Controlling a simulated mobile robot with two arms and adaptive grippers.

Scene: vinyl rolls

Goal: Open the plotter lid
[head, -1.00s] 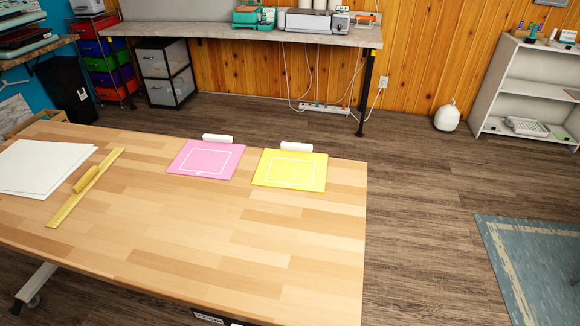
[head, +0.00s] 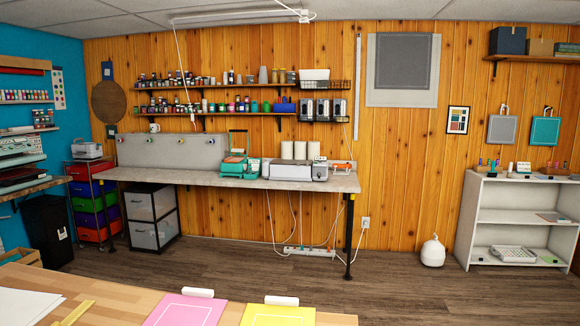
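A grey and white machine (head: 290,171) that looks like the plotter stands on the grey workbench (head: 210,181) against the wood wall. Whether its lid is open or shut is too small to tell. A green machine (head: 234,166) with a raised handle stands just left of it. Neither of my grippers is in view.
A wooden table (head: 120,306) is close in front, with a pink mat (head: 185,311), a yellow mat (head: 278,315) and white rolls behind them. Dark floor (head: 395,288) is free to the right. A white shelf (head: 515,215) stands at the right.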

